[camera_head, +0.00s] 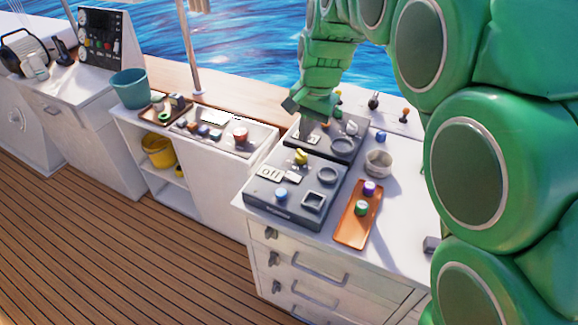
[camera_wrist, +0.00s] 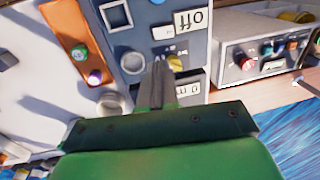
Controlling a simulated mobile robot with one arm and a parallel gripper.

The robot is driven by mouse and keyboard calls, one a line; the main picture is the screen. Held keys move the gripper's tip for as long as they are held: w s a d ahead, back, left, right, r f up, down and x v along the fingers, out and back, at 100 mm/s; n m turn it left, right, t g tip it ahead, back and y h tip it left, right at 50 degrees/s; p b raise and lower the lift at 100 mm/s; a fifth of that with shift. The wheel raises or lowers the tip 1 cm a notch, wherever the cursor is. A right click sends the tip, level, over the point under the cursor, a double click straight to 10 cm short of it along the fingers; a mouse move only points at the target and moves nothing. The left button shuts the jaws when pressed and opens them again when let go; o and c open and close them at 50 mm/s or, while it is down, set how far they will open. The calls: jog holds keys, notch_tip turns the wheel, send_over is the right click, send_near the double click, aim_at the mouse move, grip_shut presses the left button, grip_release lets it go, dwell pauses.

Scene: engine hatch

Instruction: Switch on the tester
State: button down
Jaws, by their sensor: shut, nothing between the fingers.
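The nearer dark grey box (camera_head: 290,212) stands on the white cabinet top, with a label reading "off" (camera_head: 268,174), a yellow knob (camera_head: 301,156), a blue button (camera_head: 281,195), a round socket and a square socket. Behind it is a similar box (camera_head: 342,156) with a pale knob (camera_head: 352,127) and a partly hidden label. Which one is the tester is not marked legibly. My gripper (camera_head: 299,112) is shut and empty above the rear box. In the wrist view its fingers (camera_wrist: 163,70) overlap the picture close to the yellow knob (camera_wrist: 176,62); contact cannot be told. The "off" label (camera_wrist: 189,22) shows upside down.
An orange tray (camera_head: 347,235) with green and purple pieces lies right of the boxes, below a round grey cup (camera_head: 378,162). Levers (camera_head: 373,101) stand behind. Left is a lower counter with a control panel (camera_head: 222,133) and a teal bucket (camera_head: 131,89).

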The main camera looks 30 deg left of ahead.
aim_at(289, 174)
jog(key=shift+w+a+f, duration=0.1)
jog(key=shift+a+f, duration=0.05)
jog(key=shift+a, duration=1.05)
jog(key=f, duration=0.4)
jog(key=a+f, duration=0.1)
jog(key=f, duration=0.4)
jog(key=a+f, duration=0.1)
jog(key=f, duration=0.3)
jog(key=shift+f, duration=0.35)
jog(key=shift+a+f, duration=0.1)
jog(key=shift+f, duration=0.05)
jog(key=shift+f, duration=0.15)
jog(key=shift+d, duration=0.2)
